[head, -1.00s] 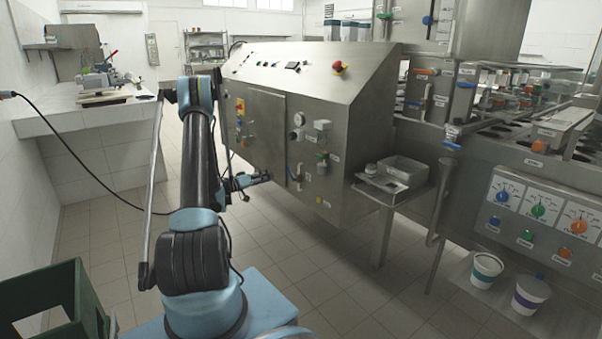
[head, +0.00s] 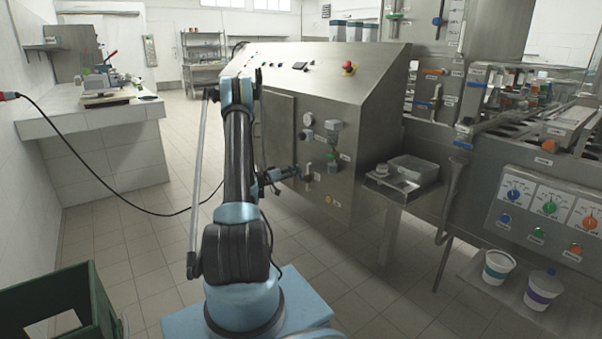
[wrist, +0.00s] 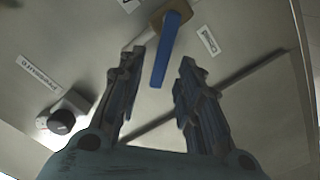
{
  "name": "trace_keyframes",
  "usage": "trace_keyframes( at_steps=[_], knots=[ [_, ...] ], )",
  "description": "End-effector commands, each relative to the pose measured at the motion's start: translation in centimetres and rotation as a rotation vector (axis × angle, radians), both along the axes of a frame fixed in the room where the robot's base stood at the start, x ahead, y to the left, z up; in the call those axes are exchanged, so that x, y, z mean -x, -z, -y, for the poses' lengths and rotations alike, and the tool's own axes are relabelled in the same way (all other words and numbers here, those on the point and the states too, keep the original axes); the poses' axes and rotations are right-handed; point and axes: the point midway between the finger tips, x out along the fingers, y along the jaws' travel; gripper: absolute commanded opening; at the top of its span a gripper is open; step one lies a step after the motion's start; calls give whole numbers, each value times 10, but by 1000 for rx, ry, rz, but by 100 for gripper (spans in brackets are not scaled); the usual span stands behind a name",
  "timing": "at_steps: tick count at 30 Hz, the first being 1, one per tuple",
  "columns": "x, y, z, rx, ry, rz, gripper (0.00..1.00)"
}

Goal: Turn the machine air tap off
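The air tap shows in the wrist view as a blue lever (wrist: 166,52) on a brass-coloured body, mounted on the grey metal panel. My gripper (wrist: 167,58) is open, with one finger on each side of the lever near the fingertips. Gaps show on both sides, the left one narrow; contact cannot be told. In the head view my gripper (head: 298,174) is at the lower part of the machine's side panel, by the tap (head: 307,172), which is small and partly hidden.
A round gauge (head: 308,119), a regulator (head: 333,126) and a valve (head: 332,166) sit close by on the same panel. A metal tray (head: 415,168) juts out at the right. A green crate (head: 62,308) stands at the lower left. The floor between is clear.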

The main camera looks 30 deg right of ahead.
Motion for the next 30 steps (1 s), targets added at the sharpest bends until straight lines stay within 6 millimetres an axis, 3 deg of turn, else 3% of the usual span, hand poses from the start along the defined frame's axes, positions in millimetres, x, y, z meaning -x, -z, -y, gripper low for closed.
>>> trace_keyframes(
  at_steps=[6, 17, 18, 22, 30],
  knots=[
    [-4, 0, 17, 0, -6, 0, 32],
    [-6, 0, 18, 0, -11, 0, 32],
    [-6, 0, 18, 0, -11, 0, 30],
    [-6, 0, 18, 0, -11, 0, 1],
    [-7, 0, 18, -1, -12, -1, 0]
  ],
)
